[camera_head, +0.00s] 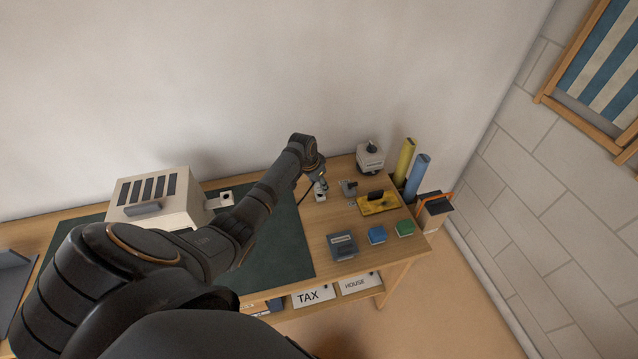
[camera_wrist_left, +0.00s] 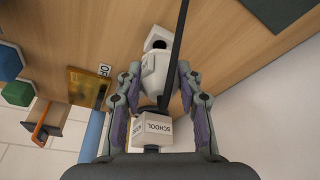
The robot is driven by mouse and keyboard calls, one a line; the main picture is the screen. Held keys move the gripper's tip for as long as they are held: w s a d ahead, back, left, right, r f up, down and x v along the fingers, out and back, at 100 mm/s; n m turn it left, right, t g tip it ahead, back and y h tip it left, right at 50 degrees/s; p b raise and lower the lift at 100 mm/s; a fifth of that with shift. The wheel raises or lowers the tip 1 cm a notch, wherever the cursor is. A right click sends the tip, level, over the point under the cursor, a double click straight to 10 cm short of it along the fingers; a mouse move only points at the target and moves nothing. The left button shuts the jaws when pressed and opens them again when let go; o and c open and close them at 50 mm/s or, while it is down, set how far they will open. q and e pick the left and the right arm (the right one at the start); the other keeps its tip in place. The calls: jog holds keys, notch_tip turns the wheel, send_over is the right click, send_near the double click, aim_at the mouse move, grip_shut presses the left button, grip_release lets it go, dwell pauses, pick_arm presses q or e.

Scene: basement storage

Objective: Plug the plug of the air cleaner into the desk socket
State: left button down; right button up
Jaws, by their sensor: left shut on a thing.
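The likely air cleaner, a cream box with dark slots (camera_head: 150,190), stands on the desk at the left. My left gripper (camera_head: 317,176) is above the wooden desk top, right of the dark green mat. In the left wrist view, my left gripper (camera_wrist_left: 160,88) is shut around a pale body, likely the plug (camera_wrist_left: 152,80), with a black cable (camera_wrist_left: 179,45) running past it. Just beyond is a white piece with a dark opening (camera_wrist_left: 158,44), likely the desk socket. It also shows below the gripper in the head view (camera_head: 320,194). Whether plug and socket touch is unclear.
A small white block with a dark spot (camera_head: 226,198) sits beside the cream box. A grey item (camera_head: 349,187), a yellow board (camera_head: 379,203) and a white box (camera_head: 370,158) stand close right of my gripper. Blue and yellow cylinders (camera_head: 415,178) stand farther right.

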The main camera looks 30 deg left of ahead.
pick_arm(q)
jog(key=shift+f, duration=0.2)
jog(key=shift+f+b, duration=0.75)
jog(key=shift+f, duration=0.5)
jog(key=c, duration=0.8)
grip_release()
jog(key=shift+r, duration=0.1)
jog(key=v, duration=1.1)
jog(key=shift+s+r, duration=0.15)
jog(key=shift+r, duration=0.25)
